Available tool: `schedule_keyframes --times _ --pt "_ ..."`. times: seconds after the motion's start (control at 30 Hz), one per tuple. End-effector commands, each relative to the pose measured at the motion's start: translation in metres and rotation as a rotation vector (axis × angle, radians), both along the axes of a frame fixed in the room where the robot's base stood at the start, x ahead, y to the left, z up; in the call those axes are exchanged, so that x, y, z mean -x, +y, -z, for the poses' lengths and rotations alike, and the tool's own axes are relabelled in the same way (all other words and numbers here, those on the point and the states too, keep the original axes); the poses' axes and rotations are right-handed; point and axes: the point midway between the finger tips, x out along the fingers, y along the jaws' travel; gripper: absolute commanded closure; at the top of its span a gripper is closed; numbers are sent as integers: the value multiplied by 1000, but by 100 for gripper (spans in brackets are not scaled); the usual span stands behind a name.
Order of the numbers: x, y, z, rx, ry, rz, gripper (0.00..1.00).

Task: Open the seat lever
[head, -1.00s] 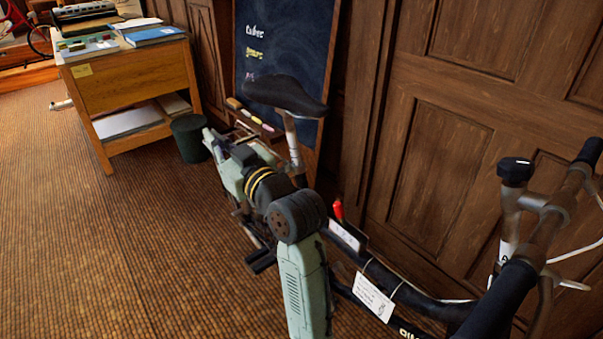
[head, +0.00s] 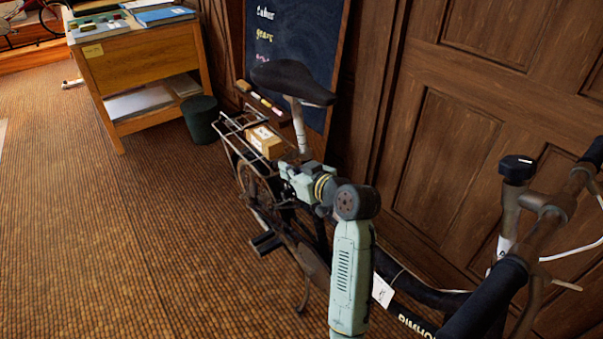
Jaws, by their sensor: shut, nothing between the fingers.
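The bicycle's black seat (head: 290,82) sits on a silver seat post (head: 299,125) in the head view. My gripper (head: 290,172) is beside the lower end of the post, at the far end of my pale green arm. It is shut, with nothing held; its fingertips are small and hard to make out. I cannot pick out the seat lever; the area under the post is partly covered by my gripper and wrist. I cannot tell whether my gripper touches the bicycle.
A small cardboard box (head: 264,142) rests on the rear rack (head: 232,125). The handlebar (head: 540,240) is at the right. The wooden wall (head: 455,150) and chalkboard (head: 290,45) stand close behind the bicycle. A desk (head: 150,65) and dark bin (head: 202,120) are beyond. The floor at left is clear.

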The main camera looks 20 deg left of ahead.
Motion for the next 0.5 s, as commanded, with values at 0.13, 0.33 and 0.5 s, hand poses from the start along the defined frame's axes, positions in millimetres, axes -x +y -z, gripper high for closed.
schedule_keyframes --times 0.13,0.33,0.5 --pt "-12 17 5 0 0 -2 100" --pt "-19 26 10 0 0 0 100" --pt "-20 27 11 0 0 0 100"
